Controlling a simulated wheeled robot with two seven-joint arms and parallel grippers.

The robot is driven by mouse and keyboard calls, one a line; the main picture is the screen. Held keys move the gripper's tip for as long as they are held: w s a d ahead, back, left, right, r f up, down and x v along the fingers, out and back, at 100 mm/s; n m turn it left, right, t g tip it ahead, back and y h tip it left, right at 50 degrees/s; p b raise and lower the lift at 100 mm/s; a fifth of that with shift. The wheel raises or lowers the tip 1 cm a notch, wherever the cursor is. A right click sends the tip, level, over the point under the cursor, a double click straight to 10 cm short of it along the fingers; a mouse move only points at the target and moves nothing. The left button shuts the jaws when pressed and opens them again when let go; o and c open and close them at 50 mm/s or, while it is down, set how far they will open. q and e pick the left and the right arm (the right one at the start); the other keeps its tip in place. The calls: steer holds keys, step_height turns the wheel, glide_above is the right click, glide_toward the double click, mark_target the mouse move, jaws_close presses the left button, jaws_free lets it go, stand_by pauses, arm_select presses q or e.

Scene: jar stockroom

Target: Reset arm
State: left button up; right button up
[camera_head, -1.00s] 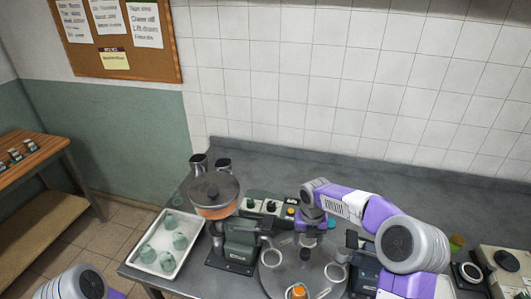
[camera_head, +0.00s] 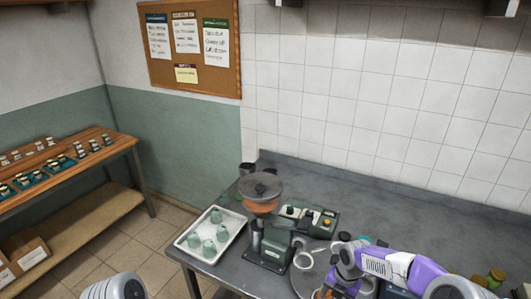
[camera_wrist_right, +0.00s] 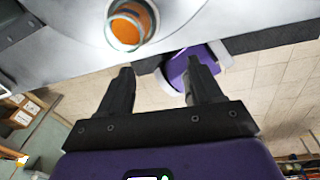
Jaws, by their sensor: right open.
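My right arm (camera_head: 400,270) comes in from the right of the head view, bent down over the near part of the bench. In the right wrist view my right gripper (camera_wrist_right: 160,82) is open, with two black fingers apart and nothing between them. A glass jar with orange contents (camera_wrist_right: 130,27) stands beyond the fingertips, apart from them. Only a rounded grey-white part of my left arm (camera_head: 115,286) shows at the bottom left. My left gripper is out of view.
A filling machine with an orange-filled hopper (camera_head: 262,200) stands on the grey bench, beside a control box (camera_head: 308,218). A white tray (camera_head: 185,243) holds several green jars. A round plate (camera_head: 305,283) carries a white ring. A wooden shelf (camera_head: 100,150) holds small jars at left.

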steer(key=s+a+f+m+y+b, duration=0.2)
steer(key=s+a+f+m, duration=0.3)
steer(key=f+m, duration=0.2)
steer(key=s+a+f+m+y+b, duration=0.1)
steer(key=s+a+f+m, duration=0.4)
steer(key=f+m, duration=0.15)
steer(key=s+a+f+m+b, duration=0.1)
steer(key=s+f+m+b, duration=0.2)
steer(key=s+f+m, duration=0.7)
steer(key=s+m, duration=0.3)
steer(key=m, duration=0.5)
steer(key=shift+s+a+f+t, duration=0.15)
steer(key=shift+s+a+t, duration=0.15)
steer(key=shift+a+t, duration=0.1)
